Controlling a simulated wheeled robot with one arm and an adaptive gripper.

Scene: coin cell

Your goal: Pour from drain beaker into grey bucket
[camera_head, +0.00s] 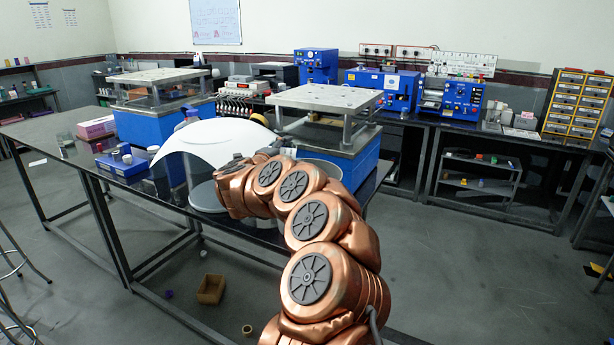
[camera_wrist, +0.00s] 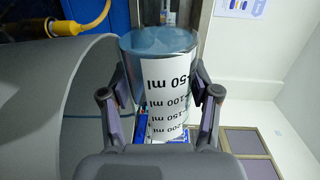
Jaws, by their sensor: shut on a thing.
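In the wrist view the clear drain beaker (camera_wrist: 130,75), with a white scale label printed in ml, is between the two fingers of my gripper (camera_wrist: 160,110), which is shut on it. The scale numbers appear upside down in this view. I cannot tell whether liquid is in the beaker. In the head view my copper arm hides the beaker and most of my gripper. A grey rim (camera_head: 326,167) shows behind the arm, possibly the bucket's.
Blue machines with metal plates (camera_head: 327,98) stand behind. A small wooden box (camera_head: 211,289) lies on the floor. Open floor lies to the right.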

